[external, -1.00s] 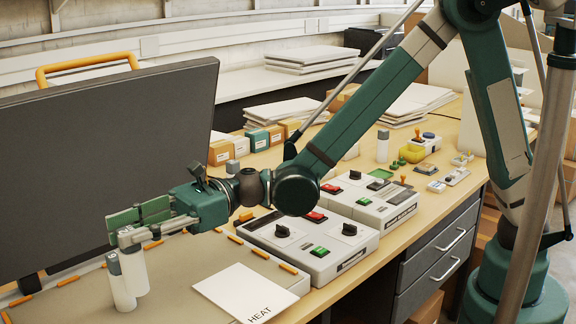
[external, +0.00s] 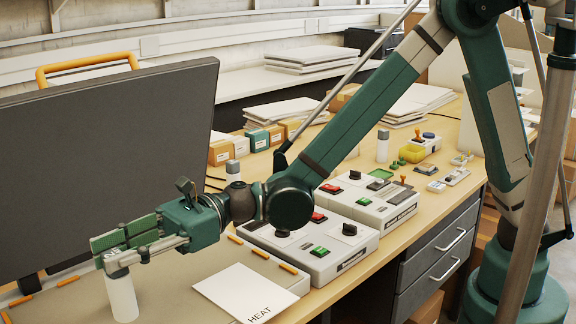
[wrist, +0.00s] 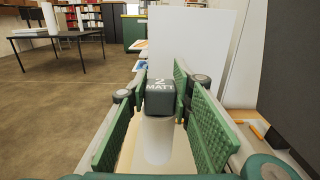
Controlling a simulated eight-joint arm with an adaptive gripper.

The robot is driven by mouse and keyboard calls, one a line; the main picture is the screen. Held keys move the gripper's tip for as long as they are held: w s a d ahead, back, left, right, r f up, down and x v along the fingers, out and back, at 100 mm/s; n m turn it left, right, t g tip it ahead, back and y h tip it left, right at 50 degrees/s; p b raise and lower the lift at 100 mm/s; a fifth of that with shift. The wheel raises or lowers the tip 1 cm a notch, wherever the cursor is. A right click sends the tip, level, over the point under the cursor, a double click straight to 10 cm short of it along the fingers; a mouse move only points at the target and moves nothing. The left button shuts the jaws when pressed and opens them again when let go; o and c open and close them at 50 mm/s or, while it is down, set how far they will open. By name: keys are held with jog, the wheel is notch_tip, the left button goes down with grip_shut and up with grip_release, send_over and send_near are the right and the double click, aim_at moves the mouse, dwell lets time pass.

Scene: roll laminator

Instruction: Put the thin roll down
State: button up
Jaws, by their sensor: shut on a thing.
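One white roll (external: 122,298) shows below my gripper (external: 122,250) in the external view, upright at the near left of the mat. In the wrist view the roll (wrist: 158,140) has a dark grey cap (wrist: 160,98) marked "2 MATT". The cap is between the green finger pads of my gripper (wrist: 165,95), which is shut on it. The fingers hide much of the cap in the external view. I cannot tell whether the roll's foot touches the mat.
A white "HEAT" sheet (external: 245,292) lies on the mat (external: 180,285), with orange strips around its edge. Control boxes (external: 320,250) stand to the right. A large dark panel (external: 110,150) rises behind my gripper. The mat between roll and sheet is clear.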

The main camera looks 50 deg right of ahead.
aim_at(119, 281)
jog(key=shift+f+b, duration=0.45)
jog(key=shift+f, duration=2.35)
jog(key=shift+f+b, duration=0.4)
jog(key=shift+f, duration=1.65)
jog(key=o, duration=1.1)
jog(key=shift+r, duration=0.3)
jog(key=d+p, duration=0.1)
jog(key=d, duration=1.1)
jog(key=shift+f, duration=0.1)
